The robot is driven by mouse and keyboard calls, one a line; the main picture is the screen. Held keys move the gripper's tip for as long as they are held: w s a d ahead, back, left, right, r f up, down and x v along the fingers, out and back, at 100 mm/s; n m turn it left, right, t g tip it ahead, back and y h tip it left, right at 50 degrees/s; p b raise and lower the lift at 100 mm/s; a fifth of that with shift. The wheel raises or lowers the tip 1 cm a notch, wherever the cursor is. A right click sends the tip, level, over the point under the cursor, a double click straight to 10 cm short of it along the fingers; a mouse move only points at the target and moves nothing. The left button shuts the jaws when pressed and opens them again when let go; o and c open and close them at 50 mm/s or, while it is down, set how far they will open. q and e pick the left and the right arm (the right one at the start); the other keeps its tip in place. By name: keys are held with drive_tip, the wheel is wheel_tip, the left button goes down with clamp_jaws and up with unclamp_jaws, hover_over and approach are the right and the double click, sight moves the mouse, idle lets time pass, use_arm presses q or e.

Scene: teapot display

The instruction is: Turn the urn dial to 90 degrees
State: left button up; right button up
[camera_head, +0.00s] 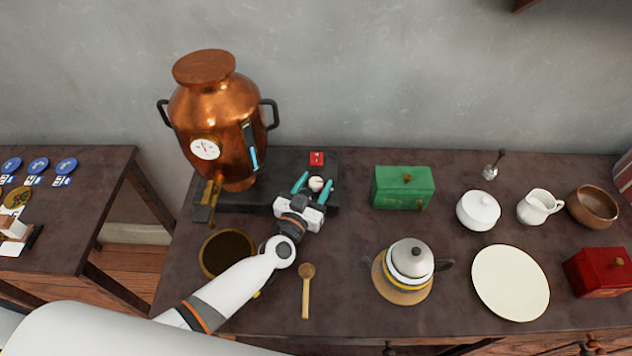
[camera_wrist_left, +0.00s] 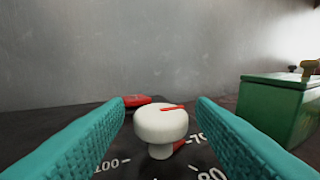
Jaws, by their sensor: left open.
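The copper urn (camera_head: 215,110) stands at the back left of the table, with a round white gauge and a blue sight tube on its front. The urn dial (camera_head: 316,184) is a white knob on the dark base to the urn's right. It also shows in the left wrist view (camera_wrist_left: 161,123), with a red line on its top pointing right. My right gripper is out of view.
A red switch (camera_head: 317,158) sits behind the dial. A green box (camera_head: 403,188) stands to the right. Bare tabletop lies between spoon and teapot.

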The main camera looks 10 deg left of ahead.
use_arm(q)
drive_tip(key=shift+w+d, duration=0.15)
drive_tip(key=shift+w, duration=0.45)
drive_tip(key=c, duration=0.9)
drive_tip(key=m+g+h+b, duration=0.1)
drive_tip(key=m+h+b, duration=0.1)
drive_tip(key=b, duration=0.3)
drive_tip(key=m+g+h+b, duration=0.1)
drive_tip(key=m+h+b, duration=0.1)
drive_tip(key=h+b, duration=0.2)
drive_tip(key=shift+f+m+h+b, duration=0.1)
drive_tip(key=shift+m+h+b, duration=0.2)
drive_tip(key=shift+b, duration=0.3)
drive_tip(key=shift+g+b, duration=0.3)
drive_tip(key=shift+g, duration=0.1)
drive_tip(key=shift+r, duration=0.2)
